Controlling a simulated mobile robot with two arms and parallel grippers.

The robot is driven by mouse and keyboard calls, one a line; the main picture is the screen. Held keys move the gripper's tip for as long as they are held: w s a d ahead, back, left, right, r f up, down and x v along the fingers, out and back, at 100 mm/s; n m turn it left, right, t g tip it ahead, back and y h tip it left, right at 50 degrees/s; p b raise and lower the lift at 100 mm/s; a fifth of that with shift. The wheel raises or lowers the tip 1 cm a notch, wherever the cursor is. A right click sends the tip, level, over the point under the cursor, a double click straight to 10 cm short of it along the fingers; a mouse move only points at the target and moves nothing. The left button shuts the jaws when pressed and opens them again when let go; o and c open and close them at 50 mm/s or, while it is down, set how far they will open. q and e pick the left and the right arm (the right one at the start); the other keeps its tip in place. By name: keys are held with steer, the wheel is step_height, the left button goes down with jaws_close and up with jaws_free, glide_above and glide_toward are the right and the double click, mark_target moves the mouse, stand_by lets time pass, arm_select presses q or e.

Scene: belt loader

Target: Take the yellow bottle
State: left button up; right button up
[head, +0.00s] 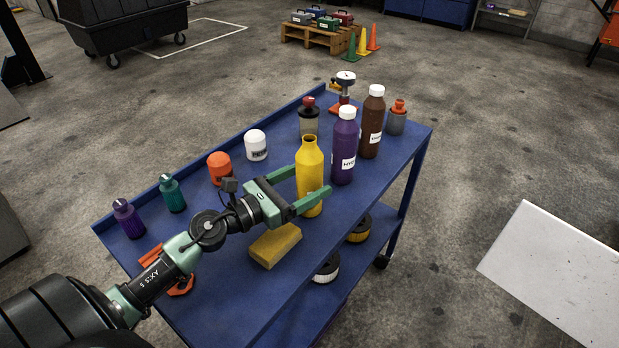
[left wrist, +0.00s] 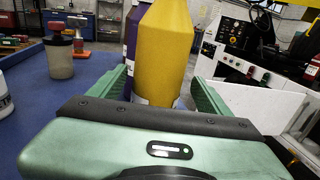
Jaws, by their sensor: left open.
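The yellow bottle (head: 310,165) stands upright on the blue cart top (head: 225,240), near its right-hand edge. My left gripper (head: 306,187) is open, with one green finger on each side of the bottle. In the left wrist view the yellow bottle (left wrist: 163,55) rises between the two green fingers (left wrist: 166,92), close in front of the palm. A small gap shows beside the fingers; whether either finger touches the bottle I cannot tell. The bottle's lower part is partly hidden by the near finger and the palm. My right gripper is not in view.
A purple bottle (head: 345,150) stands just behind the yellow one, with a brown bottle (head: 372,125) beyond. A white-capped jar (head: 256,147), an orange-capped jar (head: 220,169) and a yellow sponge block (head: 275,245) are nearby. A clear red-topped container (head: 309,122) stands behind.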

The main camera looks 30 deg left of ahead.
arm_select(q)
steer(key=p+x, duration=0.1)
steer(key=x, duration=0.2)
steer(key=shift+w+r, duration=0.2)
steer(key=shift+w, duration=0.2)
steer(key=shift+w+d+f, duration=0.1)
steer(key=shift+w+f, duration=0.05)
steer(key=shift+w, duration=0.1)
steer(key=shift+s, duration=0.1)
jaws_close()
